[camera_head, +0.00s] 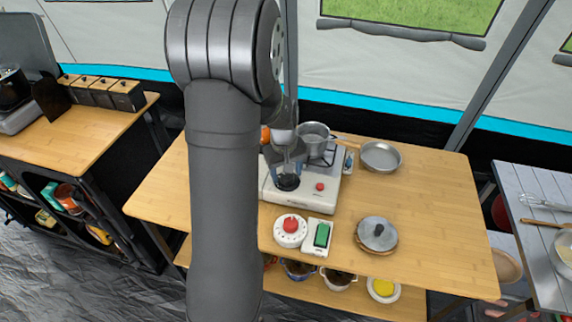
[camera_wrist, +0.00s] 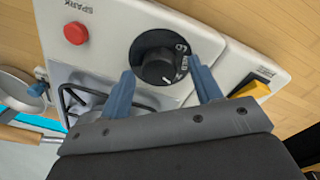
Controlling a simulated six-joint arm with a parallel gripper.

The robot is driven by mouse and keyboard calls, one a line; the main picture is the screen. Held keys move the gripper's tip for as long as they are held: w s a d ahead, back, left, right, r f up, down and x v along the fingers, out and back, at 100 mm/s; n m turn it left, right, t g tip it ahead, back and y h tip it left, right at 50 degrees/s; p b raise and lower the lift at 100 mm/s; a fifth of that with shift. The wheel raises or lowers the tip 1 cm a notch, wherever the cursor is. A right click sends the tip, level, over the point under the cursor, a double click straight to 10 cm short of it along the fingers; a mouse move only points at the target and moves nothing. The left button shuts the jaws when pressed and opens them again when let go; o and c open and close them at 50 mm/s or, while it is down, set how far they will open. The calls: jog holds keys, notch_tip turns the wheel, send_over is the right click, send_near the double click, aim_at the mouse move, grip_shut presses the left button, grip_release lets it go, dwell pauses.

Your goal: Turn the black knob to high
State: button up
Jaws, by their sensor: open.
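The black knob (camera_wrist: 158,58) is on the front of the white stove (camera_wrist: 190,27), with small white lettering and a short white mark on it; I cannot read the setting surely. My gripper (camera_wrist: 161,70) is open, its two blue fingers either side of the knob at its near edge, with gaps; contact is not clear. In the head view the knob (camera_head: 287,183) shows just below my gripper (camera_head: 287,168), partly covered by it. A red button (camera_wrist: 76,33) marked SPARK sits on the same panel; it also shows in the head view (camera_head: 320,187).
A pan (camera_head: 381,157) lies to the right. In front are a white dial with a red centre (camera_head: 290,228), a green-switch box (camera_head: 321,236) and a lidded item (camera_head: 376,234). The table's right side is clear.

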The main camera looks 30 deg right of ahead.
aim_at(283, 176)
notch_tip(283, 176, up, 17)
jog(key=shift+a+r, duration=0.2)
jog(key=shift+a, duration=0.25)
jog(key=shift+w+f, duration=0.1)
dwell(0.3)
jog(key=f, duration=1.1)
jog(key=d+f, duration=0.1)
jog(key=f, duration=0.5)
jog(key=shift+f, duration=0.15)
